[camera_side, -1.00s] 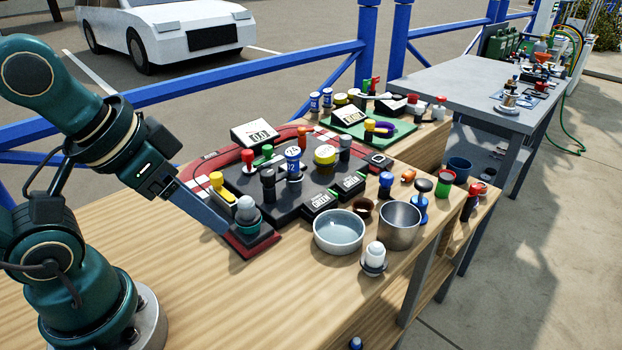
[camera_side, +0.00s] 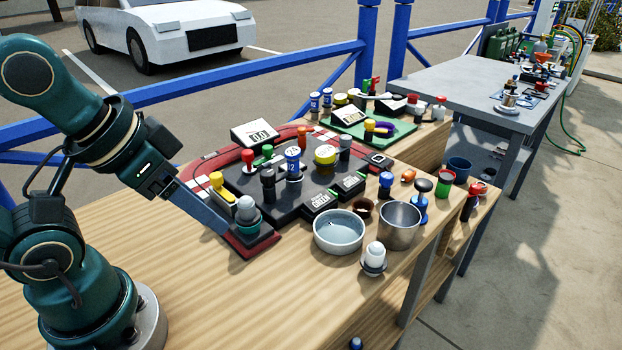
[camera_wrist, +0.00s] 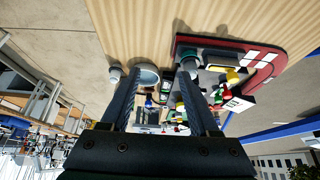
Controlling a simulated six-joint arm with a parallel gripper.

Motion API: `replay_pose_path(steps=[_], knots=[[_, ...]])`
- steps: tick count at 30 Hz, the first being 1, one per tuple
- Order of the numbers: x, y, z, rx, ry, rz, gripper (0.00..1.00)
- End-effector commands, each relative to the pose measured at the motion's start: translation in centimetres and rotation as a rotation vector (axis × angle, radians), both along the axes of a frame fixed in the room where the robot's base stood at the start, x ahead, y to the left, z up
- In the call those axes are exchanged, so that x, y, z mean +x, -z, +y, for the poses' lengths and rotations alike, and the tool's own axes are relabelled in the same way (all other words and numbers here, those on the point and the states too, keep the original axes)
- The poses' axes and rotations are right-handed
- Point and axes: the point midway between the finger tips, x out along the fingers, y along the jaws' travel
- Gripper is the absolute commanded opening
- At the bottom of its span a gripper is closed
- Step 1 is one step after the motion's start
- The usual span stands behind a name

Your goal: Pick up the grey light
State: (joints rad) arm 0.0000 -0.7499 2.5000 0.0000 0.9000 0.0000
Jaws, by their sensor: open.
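The grey light (camera_side: 247,211) has a domed grey top on a green-banded base. It stands upright on the near corner of the dark and red board (camera_side: 250,246). In the wrist view, a grey-topped piece that looks like this light (camera_wrist: 187,62) is by the tip of the right-hand finger. My gripper (camera_side: 222,229) points down and right, its tip just left of the light; in the side view one finger hides the other. In the wrist view the jaws (camera_wrist: 159,76) are apart, with nothing held between them. Whether a finger touches the light cannot be told.
A yellow-topped light (camera_side: 217,182) stands just behind the grey one. A white light (camera_side: 374,256) is at the table's front edge, beside a round bowl (camera_side: 338,231) and a metal cup (camera_side: 399,224). The wooden table (camera_side: 210,285) is clear at the near left.

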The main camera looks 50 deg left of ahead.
Motion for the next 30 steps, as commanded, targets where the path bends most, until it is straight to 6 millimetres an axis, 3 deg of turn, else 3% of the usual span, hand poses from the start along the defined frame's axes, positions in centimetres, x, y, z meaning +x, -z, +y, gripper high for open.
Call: replay_pose_path(steps=[8,9,20,30], knots=[[0.0,0.0,0.0,0.0,0.0,0.0,0.62],[0.0,0.0,0.0,0.0,0.0,0.0,0.74],[0.1,-0.3,0.0,0.0,0.0,-0.002,0.74],[0.1,-4.7,0.0,0.0,0.0,-0.005,0.74]])
